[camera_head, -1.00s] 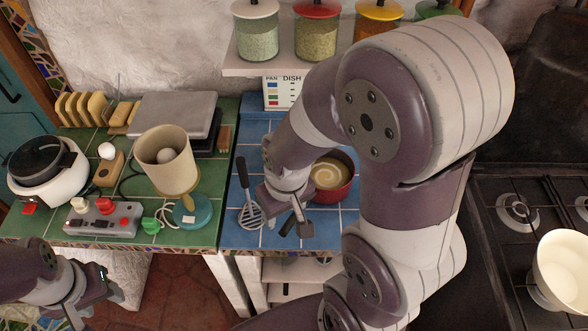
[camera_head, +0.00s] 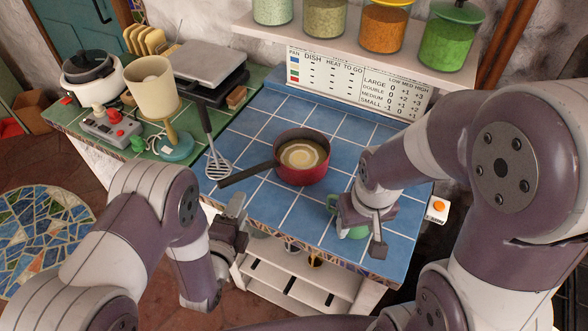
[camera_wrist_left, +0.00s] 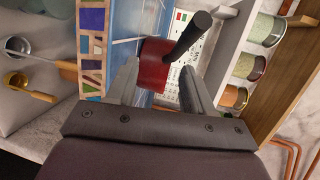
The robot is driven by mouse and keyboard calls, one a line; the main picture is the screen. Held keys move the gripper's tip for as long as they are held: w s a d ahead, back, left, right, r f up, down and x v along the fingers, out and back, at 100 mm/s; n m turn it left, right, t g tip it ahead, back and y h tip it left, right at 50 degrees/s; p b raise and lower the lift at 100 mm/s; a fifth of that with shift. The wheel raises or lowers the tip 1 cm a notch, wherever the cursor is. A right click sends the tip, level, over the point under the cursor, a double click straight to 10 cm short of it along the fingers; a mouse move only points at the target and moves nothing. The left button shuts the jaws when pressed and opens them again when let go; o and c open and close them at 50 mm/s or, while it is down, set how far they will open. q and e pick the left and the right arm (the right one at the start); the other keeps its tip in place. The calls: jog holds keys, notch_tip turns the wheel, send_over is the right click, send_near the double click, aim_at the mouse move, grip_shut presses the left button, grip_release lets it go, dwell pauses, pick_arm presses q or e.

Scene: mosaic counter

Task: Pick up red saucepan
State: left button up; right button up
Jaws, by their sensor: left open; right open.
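The red saucepan (camera_head: 301,174) stands upright on the blue tiled counter (camera_head: 255,120), with a creamy content inside. Its black handle (camera_head: 247,174) points left and toward the front edge. My left gripper (camera_head: 236,222) is open and empty, in front of the counter's front edge and short of the handle. In the left wrist view the saucepan (camera_wrist_left: 153,68) and its handle (camera_wrist_left: 188,36) appear beyond and between the open fingers (camera_wrist_left: 155,88). My right gripper (camera_head: 362,222) is open, right of the saucepan and nearer the front, in front of a partly hidden green object (camera_head: 332,203).
A slotted spatula (camera_head: 217,165) lies left of the saucepan. A jar shelf (camera_head: 345,47) runs behind. Blue tiles behind the saucepan are clear.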

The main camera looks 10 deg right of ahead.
aim_at(254, 169)
pick_arm(q)
jog(key=w+m, duration=0.1)
jog(key=w+d+r+m+t+h, duration=0.1)
jog(key=w+d+r+m+t+p, duration=0.1)
jog(key=shift+w+d, duration=0.2)
jog(key=shift+w, duration=0.15)
jog(key=x, duration=0.2)
jog(key=p+x, duration=0.1)
jog(key=x, duration=0.3)
jog(key=shift+w+f, duration=0.2)
jog(key=shift+f, duration=0.15)
jog(key=shift+w+d+f, duration=0.1)
jog(key=shift+w+d, duration=0.05)
jog(key=shift+w, duration=0.2)
jog(key=c, duration=0.4)
jog(key=shift+s, duration=0.1)
grip_shut()
pick_arm(e)
jog(key=shift+w+a+r, duration=0.1)
jog(key=shift+a+r, duration=0.05)
jog(key=shift+r, duration=0.4)
jog(key=shift+a+r, duration=0.15)
jog(key=shift+r, duration=0.4)
